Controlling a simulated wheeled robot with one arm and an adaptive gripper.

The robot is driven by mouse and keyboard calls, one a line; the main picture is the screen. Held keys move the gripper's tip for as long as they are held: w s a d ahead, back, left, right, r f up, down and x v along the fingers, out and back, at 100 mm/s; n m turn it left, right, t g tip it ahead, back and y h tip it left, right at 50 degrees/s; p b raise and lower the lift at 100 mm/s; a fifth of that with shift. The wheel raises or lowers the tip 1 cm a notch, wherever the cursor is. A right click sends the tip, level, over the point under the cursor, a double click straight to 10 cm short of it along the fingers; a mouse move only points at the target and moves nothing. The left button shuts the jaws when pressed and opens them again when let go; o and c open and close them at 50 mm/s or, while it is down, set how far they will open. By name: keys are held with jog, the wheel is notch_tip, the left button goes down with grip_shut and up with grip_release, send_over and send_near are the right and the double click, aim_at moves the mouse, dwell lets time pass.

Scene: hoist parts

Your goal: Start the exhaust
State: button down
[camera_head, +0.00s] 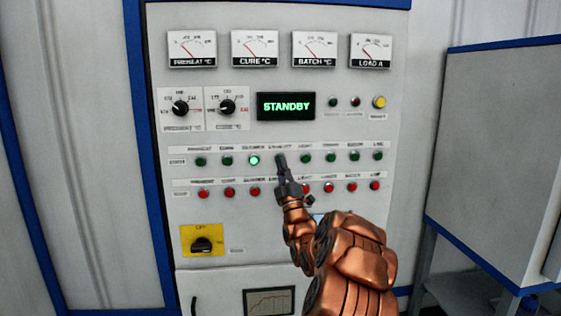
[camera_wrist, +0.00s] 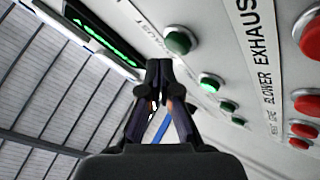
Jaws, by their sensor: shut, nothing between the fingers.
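The grey control panel (camera_head: 230,130) has a row of green start buttons above a row of red ones. My gripper (camera_head: 281,157) is shut and empty, its tips in front of the fourth place in the green row, under the partly hidden EXHAUST label. It hides that button in the head view. In the wrist view, the dark green exhaust button (camera_wrist: 180,40) shows unlit just beyond and to the right of my shut fingertips (camera_wrist: 158,64). I cannot tell whether they touch the panel. The blower button (camera_head: 254,160) is lit green; it also glows in the wrist view (camera_wrist: 210,82).
The display (camera_head: 286,106) reads STANDBY. Red buttons (camera_head: 203,193) run below the green row, and other green buttons (camera_head: 306,157) sit close on either side of my gripper. Dials, meters and a yellow-backed rotary switch (camera_head: 202,243) are on the panel. A grey cabinet (camera_head: 490,150) stands at right.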

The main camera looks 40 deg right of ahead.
jog(key=shift+w+d+b, duration=0.55)
jog(key=shift+w+b, duration=0.15)
jog(key=shift+b, duration=0.3)
dwell(1.3)
jog(key=shift+s+a+f+b, duration=0.1)
jog(key=shift+s+a+b, duration=0.1)
jog(key=shift+b, duration=0.2)
jog(key=shift+s+a+b, duration=0.35)
jog(key=shift+s+b, duration=0.15)
jog(key=shift+b, duration=0.25)
jog(key=s+a+b, duration=0.1)
jog(key=s+b, duration=0.1)
jog(key=s+a+b, duration=0.2)
jog(key=b, duration=0.1)
dwell(0.5)
dwell(0.6)
